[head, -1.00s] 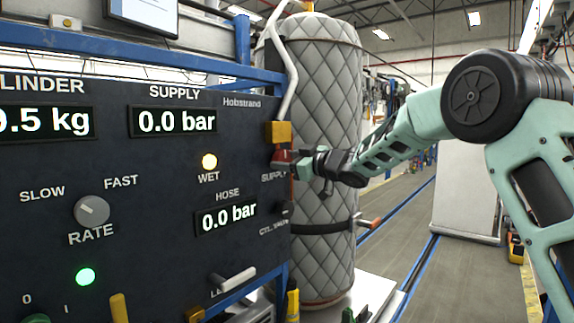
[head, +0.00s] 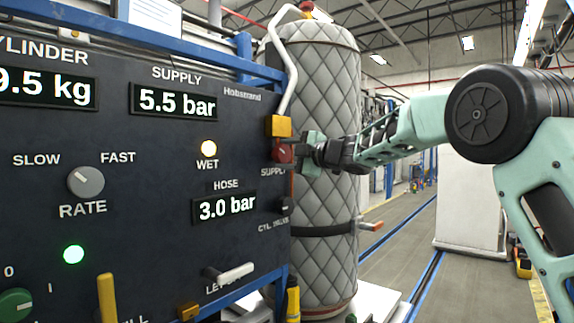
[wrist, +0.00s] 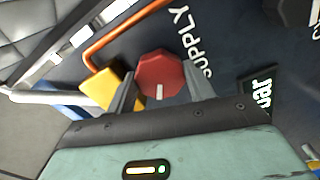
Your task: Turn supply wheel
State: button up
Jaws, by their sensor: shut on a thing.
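The supply wheel is a red, many-sided knob (head: 283,152) at the right edge of the dark panel, below a yellow block. In the wrist view the red wheel (wrist: 159,72) carries a short white mark at its lower edge and sits beside the word SUPPLY. My gripper (head: 299,152) reaches in from the right at the wheel. In the wrist view my gripper (wrist: 160,88) has one finger on each side of the wheel and is shut on it. The supply display (head: 176,101) reads 5.5 bar. The far side of the wheel is hidden.
The hose display (head: 227,207) reads 3.0 bar. The yellow block (head: 278,126) and a white pipe (head: 291,75) are close to my gripper. A tall quilted cylinder (head: 325,190) stands just behind it. A cylinder valve knob (head: 285,206) is below. Open floor lies at right.

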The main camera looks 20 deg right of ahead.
jog(key=n+b, duration=0.4)
jog(key=n, duration=0.2)
jog(key=shift+f, duration=0.15)
dwell(0.6)
jog(key=o, duration=1)
jog(key=shift+r, duration=0.2)
jog(key=shift+s+d, duration=0.1)
jog(key=shift+s, duration=0.05)
